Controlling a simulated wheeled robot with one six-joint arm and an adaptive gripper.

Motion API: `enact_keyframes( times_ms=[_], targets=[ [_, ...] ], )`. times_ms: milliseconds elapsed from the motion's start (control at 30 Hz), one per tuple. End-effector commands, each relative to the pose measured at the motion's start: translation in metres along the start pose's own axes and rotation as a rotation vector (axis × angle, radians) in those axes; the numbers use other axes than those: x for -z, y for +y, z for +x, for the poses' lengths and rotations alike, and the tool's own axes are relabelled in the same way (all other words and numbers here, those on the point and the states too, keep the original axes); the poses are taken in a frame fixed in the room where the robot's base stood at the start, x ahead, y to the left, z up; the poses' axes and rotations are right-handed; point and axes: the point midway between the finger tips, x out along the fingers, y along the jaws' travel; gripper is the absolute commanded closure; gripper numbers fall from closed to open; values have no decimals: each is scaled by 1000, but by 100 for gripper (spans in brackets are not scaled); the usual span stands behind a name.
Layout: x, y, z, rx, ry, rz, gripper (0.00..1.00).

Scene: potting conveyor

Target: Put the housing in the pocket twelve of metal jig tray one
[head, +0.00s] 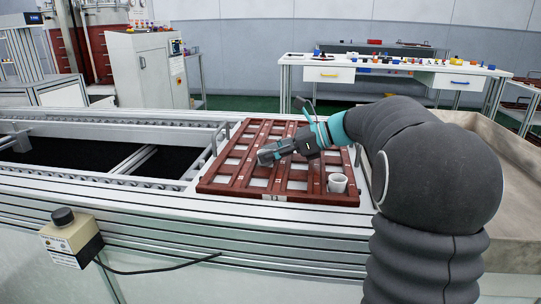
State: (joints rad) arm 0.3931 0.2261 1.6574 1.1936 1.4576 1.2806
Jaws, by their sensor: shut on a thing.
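A dark red jig tray (226,187) with a grid of pockets lies on the conveyor in the head view. A small label on its front edge is too small to read surely. My gripper (280,151) reaches in from the right over the middle of the tray. It is shut on a small grey housing (266,157), which looks tilted on its side above the pockets. I cannot tell how high it is above the tray. A white, cup-shaped piece (338,184) stands upright at the tray's front right corner. My arm and gripper hide some pockets at the back right.
Roller conveyor rails (90,181) run to the left of the tray. A yellow control box (72,238) with a black button sits at the front left. A white bench (390,75) with small coloured parts stands behind. A grey metal trough (515,165) is at right.

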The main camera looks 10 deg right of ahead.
Motion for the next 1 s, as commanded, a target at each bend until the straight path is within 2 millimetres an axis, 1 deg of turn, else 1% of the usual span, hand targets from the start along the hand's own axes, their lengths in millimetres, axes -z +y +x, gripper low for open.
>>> enact_keyframes(
  times_ms=[33,400,433,467,500,533,800,900,1000],
  targets=[
    [3,0,1,0,0,0,81],
    [6,0,2,1,0,0,81],
    [6,0,2,1,0,0,62],
    [6,0,2,1,0,-1,54],
    [6,0,2,1,0,-1,44],
    [6,0,2,1,0,-1,39],
    [6,0,2,1,0,-1,39],
    [3,0,1,1,0,-2,39],
    [3,-1,-9,4,0,-1,39]
  ],
)
